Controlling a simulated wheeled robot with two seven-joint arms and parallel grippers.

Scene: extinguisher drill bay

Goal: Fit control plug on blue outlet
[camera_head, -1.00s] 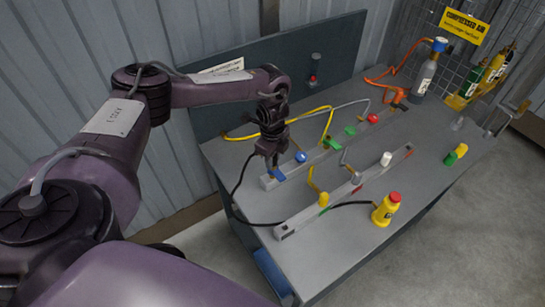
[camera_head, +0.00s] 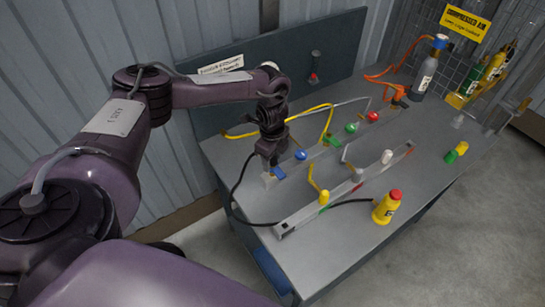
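The rear grey manifold bar (camera_head: 318,150) carries coloured outlets. The blue outlet, with a blue ball (camera_head: 300,155) and a blue tab (camera_head: 279,173), is at its near left end. My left gripper (camera_head: 272,165) points down over that end, just left of the blue ball. My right gripper is not in view.
Yellow, grey and orange hoses cross the rear. A grey cylinder (camera_head: 427,72) stands far right. The bench's right front is mostly clear.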

